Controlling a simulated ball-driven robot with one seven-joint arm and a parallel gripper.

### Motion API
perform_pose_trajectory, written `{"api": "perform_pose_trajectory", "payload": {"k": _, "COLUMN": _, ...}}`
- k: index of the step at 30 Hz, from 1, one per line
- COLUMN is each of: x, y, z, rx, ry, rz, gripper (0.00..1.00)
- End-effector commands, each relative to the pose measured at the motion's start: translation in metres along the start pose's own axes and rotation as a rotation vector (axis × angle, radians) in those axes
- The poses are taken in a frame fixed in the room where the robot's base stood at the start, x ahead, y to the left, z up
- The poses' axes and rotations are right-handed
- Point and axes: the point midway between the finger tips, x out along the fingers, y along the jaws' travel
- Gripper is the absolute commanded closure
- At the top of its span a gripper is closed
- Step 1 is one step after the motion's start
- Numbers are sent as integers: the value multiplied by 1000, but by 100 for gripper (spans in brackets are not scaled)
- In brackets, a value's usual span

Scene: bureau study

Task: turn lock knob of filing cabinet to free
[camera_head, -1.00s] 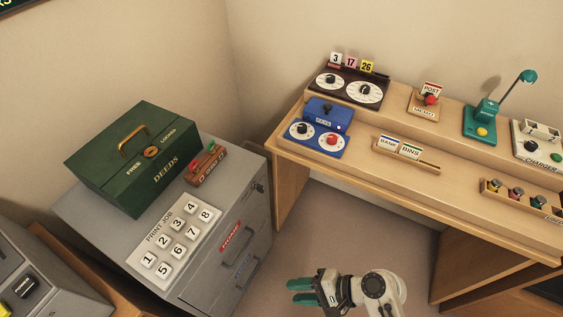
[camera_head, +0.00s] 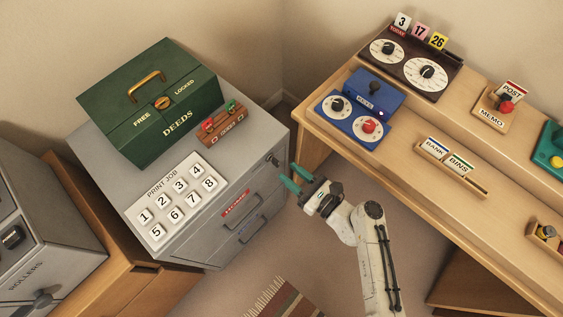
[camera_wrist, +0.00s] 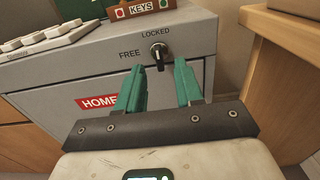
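The grey filing cabinet (camera_head: 190,243) stands at the left in the head view, and its front fills much of the wrist view (camera_wrist: 60,76). Its lock knob (camera_wrist: 159,53) is a dark knob on a light round plate, high on the front. LOCKED is printed above it and FREE to its left; the knob's handle hangs roughly downward. In the head view the knob (camera_head: 273,160) is small at the cabinet's upper right. My gripper (camera_head: 292,177) has green fingers, parted and empty, just in front of the knob. In the wrist view the gripper (camera_wrist: 161,80) has the knob ahead between its fingertips.
On the cabinet stand a green DEEDS box (camera_head: 150,105), a KEYS block (camera_head: 222,125) and a PRINT JOB number pad (camera_head: 178,200). A wooden desk (camera_head: 400,180) stands close on the right. A striped rug (camera_head: 275,300) lies on the floor in front.

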Motion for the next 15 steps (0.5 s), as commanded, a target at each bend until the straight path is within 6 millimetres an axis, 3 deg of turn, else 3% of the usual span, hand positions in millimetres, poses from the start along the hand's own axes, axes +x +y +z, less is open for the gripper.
{"api": "perform_pose_trajectory", "payload": {"k": 6, "x": 33, "y": 0, "z": 0, "rx": -1, "ry": 0, "rz": 2, "gripper": 64}}
{"api": "perform_pose_trajectory", "payload": {"k": 15, "x": 46, "y": 0, "z": 0, "rx": -1, "ry": 1, "rz": 0, "gripper": 64}}
